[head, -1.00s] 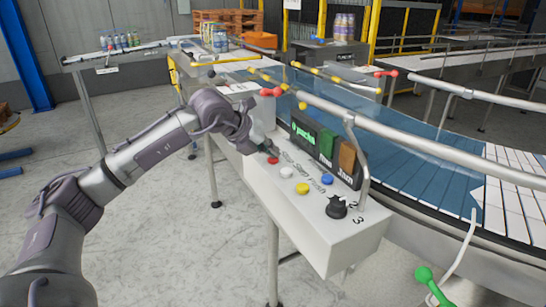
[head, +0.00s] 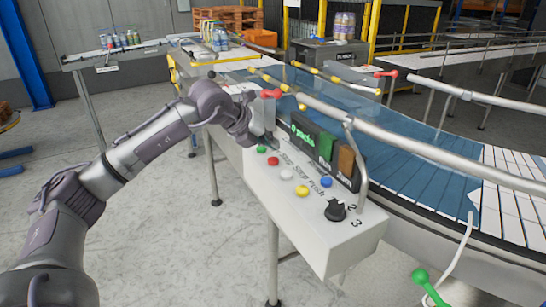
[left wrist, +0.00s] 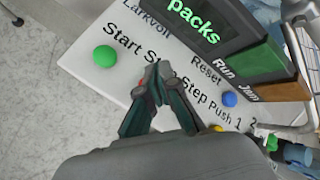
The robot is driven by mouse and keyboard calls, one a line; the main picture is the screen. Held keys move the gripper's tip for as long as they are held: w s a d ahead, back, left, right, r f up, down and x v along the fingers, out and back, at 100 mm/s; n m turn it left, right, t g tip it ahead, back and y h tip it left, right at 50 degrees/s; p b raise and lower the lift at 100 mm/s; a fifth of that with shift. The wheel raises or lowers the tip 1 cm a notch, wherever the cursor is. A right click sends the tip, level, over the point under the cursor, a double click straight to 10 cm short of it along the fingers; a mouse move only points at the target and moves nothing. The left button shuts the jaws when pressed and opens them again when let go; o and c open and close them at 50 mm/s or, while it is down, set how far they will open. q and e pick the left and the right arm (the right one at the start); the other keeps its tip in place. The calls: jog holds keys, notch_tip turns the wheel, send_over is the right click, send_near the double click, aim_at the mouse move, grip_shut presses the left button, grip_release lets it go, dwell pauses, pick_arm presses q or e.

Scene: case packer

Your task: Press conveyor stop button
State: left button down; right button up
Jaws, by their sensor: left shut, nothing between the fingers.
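The control panel (head: 300,215) is a light grey sloped box with a row of round buttons. The red button (head: 272,161), by the Stop lettering, shows clearly in the head view. In the left wrist view only a red sliver (left wrist: 141,83) shows beside the fingertips; the rest is hidden. The green button (head: 261,149) is beside it, under Start in the left wrist view (left wrist: 104,56). My left gripper (head: 270,139) is shut and empty, above and just behind these buttons; its fingertips (left wrist: 157,70) cover part of the Stop label. My right gripper is not in view.
A white button (head: 286,174), yellow button (head: 302,190), blue button (head: 326,181) and black dial (head: 336,210) share the panel. A sign block (head: 323,148) stands behind them. The conveyor (head: 420,160) and its metal rail (head: 400,137) run behind the panel.

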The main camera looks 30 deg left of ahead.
aim_at(271, 159)
pick_arm(q)
notch_tip(271, 159, up, 4)
jog(key=shift+r+p, duration=0.1)
jog(key=shift+p, duration=1.1)
